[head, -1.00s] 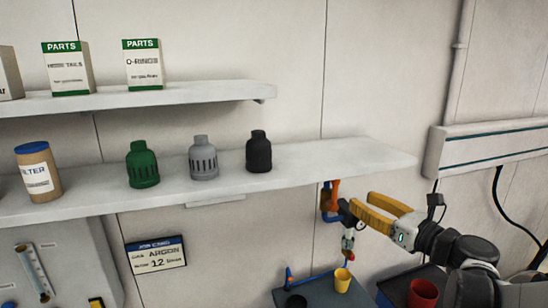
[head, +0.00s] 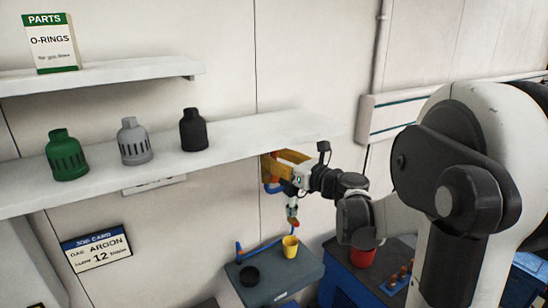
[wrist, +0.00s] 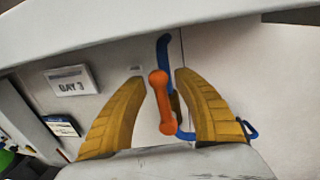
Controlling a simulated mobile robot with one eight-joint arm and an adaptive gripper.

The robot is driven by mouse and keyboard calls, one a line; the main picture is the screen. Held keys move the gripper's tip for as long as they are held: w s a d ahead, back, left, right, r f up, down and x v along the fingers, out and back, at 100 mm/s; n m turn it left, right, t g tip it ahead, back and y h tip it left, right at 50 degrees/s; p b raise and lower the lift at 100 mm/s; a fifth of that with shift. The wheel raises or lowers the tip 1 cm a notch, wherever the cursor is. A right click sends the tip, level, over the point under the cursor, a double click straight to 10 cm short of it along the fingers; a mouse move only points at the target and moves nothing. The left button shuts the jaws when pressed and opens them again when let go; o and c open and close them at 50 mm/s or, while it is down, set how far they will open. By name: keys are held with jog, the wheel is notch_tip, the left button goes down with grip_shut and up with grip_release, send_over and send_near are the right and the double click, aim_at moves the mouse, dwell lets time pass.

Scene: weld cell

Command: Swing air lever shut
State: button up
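The air lever (wrist: 160,102) is an orange bar with rounded ends, close to upright in the wrist view, beside a blue pipe (wrist: 164,48). My gripper (wrist: 160,77) is open, with one yellow finger on each side of the lever. A gap shows on both sides, so neither finger appears to touch it. In the head view my gripper (head: 286,163) is just under the right part of the lower shelf. Its fingers and wrist hide most of the lever there; some blue pipe (head: 272,188) shows below them.
The lower shelf (head: 250,128) runs close above my gripper and holds green, grey and black nozzle-like parts. Below are a grey bench top (head: 295,275) with a yellow cup (head: 290,246), and a red cup (head: 362,257). The wall (wrist: 235,65) is close behind the lever.

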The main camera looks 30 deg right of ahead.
grip_shut()
jog(key=shift+a+n, duration=0.15)
jog(key=shift+n, duration=0.15)
jog(key=a+f+n+g+h+b, duration=0.1)
jog(key=a+f+n+h+b, duration=0.2)
jog(key=n, duration=1.2)
jog(key=shift+s+a+f+g+b, duration=0.15)
jog(key=shift+a+f+g+b, duration=0.5)
jog(key=shift+a+f, duration=1.3)
jog(key=shift+d+f+t, duration=0.1)
jog(key=shift+f+t, duration=0.05)
jog(key=shift+t, duration=0.1)
